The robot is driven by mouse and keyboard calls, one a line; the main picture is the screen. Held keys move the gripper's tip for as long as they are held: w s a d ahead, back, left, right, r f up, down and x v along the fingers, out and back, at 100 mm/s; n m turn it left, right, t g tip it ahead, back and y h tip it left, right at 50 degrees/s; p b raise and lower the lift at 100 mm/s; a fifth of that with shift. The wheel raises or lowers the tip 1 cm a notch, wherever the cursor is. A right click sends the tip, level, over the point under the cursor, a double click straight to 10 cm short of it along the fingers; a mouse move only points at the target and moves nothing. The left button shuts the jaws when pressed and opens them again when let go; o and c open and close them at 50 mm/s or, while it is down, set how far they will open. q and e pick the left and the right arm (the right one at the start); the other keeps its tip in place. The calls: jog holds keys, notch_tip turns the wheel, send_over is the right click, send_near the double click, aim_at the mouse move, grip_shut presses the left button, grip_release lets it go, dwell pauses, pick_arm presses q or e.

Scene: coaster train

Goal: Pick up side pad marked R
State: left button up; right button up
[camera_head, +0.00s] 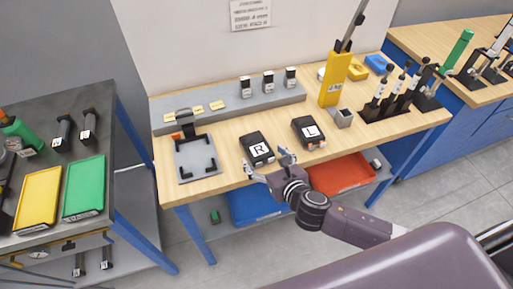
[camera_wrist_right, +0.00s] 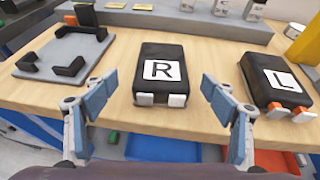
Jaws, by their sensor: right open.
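The side pad marked R (camera_head: 257,149) is a black block with a white R label, lying on the wooden table near its front edge. In the right wrist view the R pad (camera_wrist_right: 160,72) lies ahead, between the fingers' lines, its two light tabs facing me. My right gripper (camera_head: 269,164) is open at the table's front edge, just short of the R pad. Its two blue-grey fingers (camera_wrist_right: 157,95) show empty in the wrist view, apart from the pad. The side pad marked L (camera_head: 308,132), with orange tabs, lies to the right. My left gripper is not in view.
A grey fixture plate (camera_head: 197,160) with black corner brackets lies left of the R pad. A grey rail (camera_head: 228,106) with small labelled blocks runs along the back. A yellow holder (camera_head: 335,80) stands at the right. Blue (camera_head: 257,207) and red (camera_head: 342,177) bins sit below.

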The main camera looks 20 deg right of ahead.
aim_at(258, 148)
jog(key=shift+w+a+f, duration=0.1)
jog(key=shift+w+f, duration=0.15)
jog(key=shift+w, duration=0.45)
jog(key=p+x, duration=0.1)
jog(key=x, duration=0.3)
jog(key=shift+w, duration=0.25)
jog(key=shift+w+f, duration=0.2)
jog(key=shift+w, duration=0.15)
jog(key=shift+r, duration=0.15)
jog(key=c, duration=1.6)
jog(key=shift+o, duration=0.2)
jog(key=shift+r, duration=0.1)
